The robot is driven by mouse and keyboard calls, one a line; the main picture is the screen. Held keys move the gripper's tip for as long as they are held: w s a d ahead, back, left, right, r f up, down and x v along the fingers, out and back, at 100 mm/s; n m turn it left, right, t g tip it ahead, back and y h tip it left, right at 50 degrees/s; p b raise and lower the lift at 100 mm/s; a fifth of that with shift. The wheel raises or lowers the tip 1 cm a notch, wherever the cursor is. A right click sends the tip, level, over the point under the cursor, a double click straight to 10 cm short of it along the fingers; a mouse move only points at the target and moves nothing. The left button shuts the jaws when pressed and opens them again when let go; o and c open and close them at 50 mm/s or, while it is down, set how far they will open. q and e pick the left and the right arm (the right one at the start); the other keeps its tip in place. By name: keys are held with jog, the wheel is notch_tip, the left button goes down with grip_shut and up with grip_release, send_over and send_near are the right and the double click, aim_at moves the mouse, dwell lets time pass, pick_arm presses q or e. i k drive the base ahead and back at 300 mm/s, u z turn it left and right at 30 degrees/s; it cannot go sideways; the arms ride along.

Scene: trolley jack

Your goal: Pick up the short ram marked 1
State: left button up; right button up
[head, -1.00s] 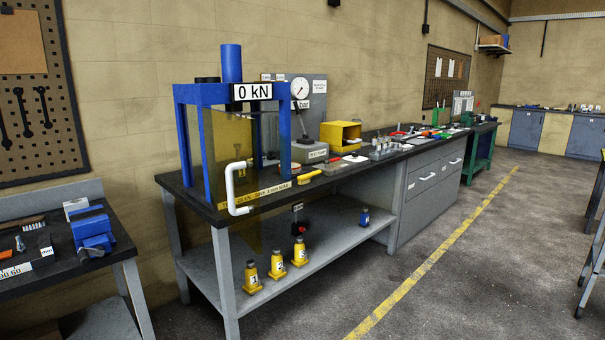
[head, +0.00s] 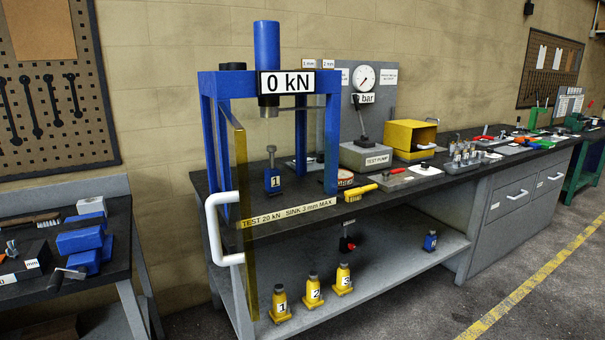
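Two items carry a 1. A small yellow bottle-shaped ram marked 1 (head: 281,305) stands upright on the grey lower shelf, at the left end of a row with yellow ones marked 2 (head: 313,291) and 3 (head: 343,280). A blue ram marked 1 (head: 272,180) with a raised screw top stands upright inside the blue press frame (head: 331,130), below the press ram (head: 267,50). I cannot tell by size which one is the short ram. Neither of my grippers is in view.
A yellow see-through guard (head: 241,165) with a white handle (head: 212,228) stands at the press front. A small blue item (head: 430,241) sits farther right on the shelf (head: 385,270). The bench top holds a test pump (head: 366,156) and a yellow box (head: 409,137).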

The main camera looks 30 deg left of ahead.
aim_at(272, 176)
jog(key=i, duration=2.95)
jog(key=u, duration=2.65)
